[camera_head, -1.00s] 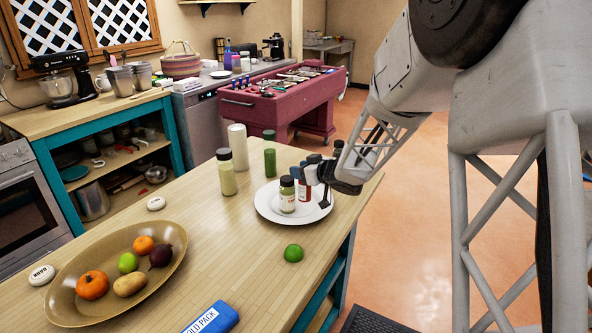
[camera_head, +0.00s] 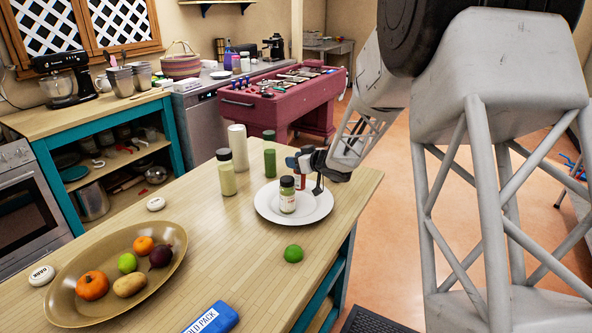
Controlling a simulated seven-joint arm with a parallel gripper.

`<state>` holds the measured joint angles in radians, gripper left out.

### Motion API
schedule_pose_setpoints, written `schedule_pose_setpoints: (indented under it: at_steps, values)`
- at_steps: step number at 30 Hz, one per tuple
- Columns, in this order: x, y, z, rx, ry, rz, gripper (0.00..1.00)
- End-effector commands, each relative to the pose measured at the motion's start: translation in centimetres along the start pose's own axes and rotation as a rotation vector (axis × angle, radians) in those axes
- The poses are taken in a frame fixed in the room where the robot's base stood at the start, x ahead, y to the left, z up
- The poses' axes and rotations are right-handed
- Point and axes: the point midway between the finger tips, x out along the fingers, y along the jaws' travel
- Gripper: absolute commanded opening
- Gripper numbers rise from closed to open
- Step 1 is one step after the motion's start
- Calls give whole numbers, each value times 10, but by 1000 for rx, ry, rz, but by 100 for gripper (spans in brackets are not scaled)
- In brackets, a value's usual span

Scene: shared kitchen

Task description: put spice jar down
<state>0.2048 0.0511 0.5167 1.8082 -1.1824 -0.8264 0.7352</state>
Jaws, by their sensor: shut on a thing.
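My gripper (camera_head: 306,168) is over the back of the white plate (camera_head: 318,212), shut on a spice jar (camera_head: 300,181) with reddish contents and a pale label. The gripper fingers and the front jar hide much of this held jar. I cannot tell whether its base touches the plate. A second spice jar (camera_head: 287,198), with pale contents, a dark lid and a label, stands upright on the plate in front of the gripper.
A lime (camera_head: 293,254) lies in front of the plate. A fruit bowl (camera_head: 66,309) and a cold pack (camera_head: 212,319) are nearer. The middle of the wooden counter is clear.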

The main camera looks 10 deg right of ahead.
Motion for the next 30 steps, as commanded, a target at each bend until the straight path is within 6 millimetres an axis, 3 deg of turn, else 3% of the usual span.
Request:
schedule_pose_setpoints:
  at_steps: [12,27,28,30]
  values:
    - [10,0,31,0,0,0,0]
    - [11,0,36,0,0,0,0]
    - [11,0,37,0,0,0,41]
    - [11,0,36,0,0,0,51]
